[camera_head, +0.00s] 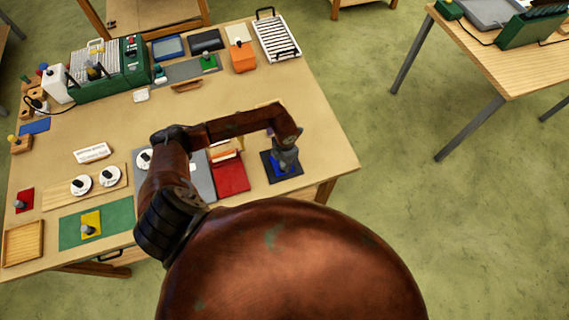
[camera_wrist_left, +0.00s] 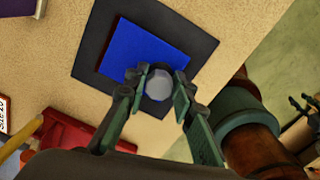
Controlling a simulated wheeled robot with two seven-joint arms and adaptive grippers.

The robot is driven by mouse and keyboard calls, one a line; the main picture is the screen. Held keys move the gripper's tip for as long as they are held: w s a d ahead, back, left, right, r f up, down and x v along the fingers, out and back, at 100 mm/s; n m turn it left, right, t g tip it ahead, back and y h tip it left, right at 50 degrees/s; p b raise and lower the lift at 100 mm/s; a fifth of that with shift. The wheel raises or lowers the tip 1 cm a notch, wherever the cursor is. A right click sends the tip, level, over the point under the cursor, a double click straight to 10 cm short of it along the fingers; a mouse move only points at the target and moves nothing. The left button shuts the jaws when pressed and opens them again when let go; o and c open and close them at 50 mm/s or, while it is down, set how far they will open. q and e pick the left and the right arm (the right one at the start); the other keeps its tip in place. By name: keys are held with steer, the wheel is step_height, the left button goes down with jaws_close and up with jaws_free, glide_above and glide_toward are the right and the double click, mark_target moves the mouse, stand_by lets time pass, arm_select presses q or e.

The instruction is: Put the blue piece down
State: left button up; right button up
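The blue piece (camera_wrist_left: 128,55) is a flat blue square with a round grey knob (camera_wrist_left: 158,84) on top. It lies over a dark square mat (camera_wrist_left: 88,40), inside the mat's outline, and looks flat on it or just above it. In the head view the blue piece (camera_head: 277,167) is partly hidden by my left gripper (camera_head: 287,157). In the wrist view my left gripper (camera_wrist_left: 160,88) has one finger on each side of the knob, and both seem to touch it. The head view does not show my right gripper. Small dark finger-like parts at the wrist view's right edge are unclear.
Further left are a green mat (camera_head: 117,232) with a yellow piece (camera_head: 91,218), and white discs on a board. A white rack (camera_head: 277,38) stands at the back.

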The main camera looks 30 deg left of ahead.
arm_select(q)
steer(key=o, duration=0.4)
steer(key=shift+c, duration=0.2)
steer(key=shift+r, duration=0.1)
steer(key=shift+r, duration=0.25)
step_height(320, 180, up, 12)
steer(key=b, duration=0.3)
steer(key=shift+d+f, duration=0.15)
